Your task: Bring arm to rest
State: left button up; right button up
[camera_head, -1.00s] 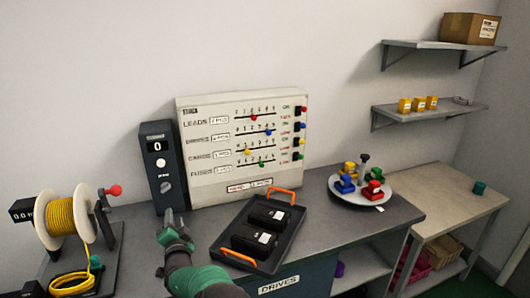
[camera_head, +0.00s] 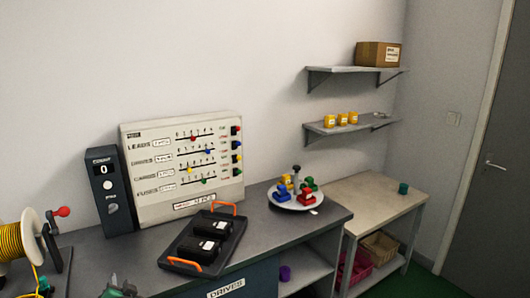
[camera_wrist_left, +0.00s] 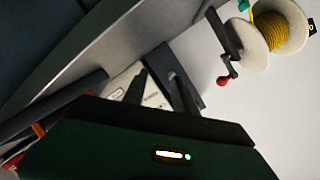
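My left gripper (camera_head: 116,287) shows only at the bottom edge of the head view, low in front of the grey bench. In the left wrist view its two dark fingers (camera_wrist_left: 160,92) stand apart with nothing visible between them. The rest of my left arm is out of the head view. My right gripper is in neither view.
A black tray (camera_head: 180,262) with orange handles and two black drives lies on the bench (camera_head: 262,238). A counter box (camera_head: 113,190), a white stock board (camera_head: 150,211), a cable spool (camera_head: 32,232) and a round white plate (camera_head: 312,206) stand nearby. Shelves (camera_head: 345,126) hang at right.

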pick_arm(q)
jog(key=s+d+f+n+g+h, duration=0.3)
jog(key=s+d+f+g+h, duration=0.3)
jog(key=s+d, duration=0.55)
jog(key=s+d+g+h, duration=0.1)
jog(key=s+d+g, duration=0.1)
jog(key=s+d, duration=0.4)
jog(key=s+d+f+g+h, duration=0.1)
jog(key=s+d, duration=0.5)
jog(key=s, duration=0.7)
jog(key=shift+s+g, duration=0.25)
jog(key=shift+g, duration=0.25)
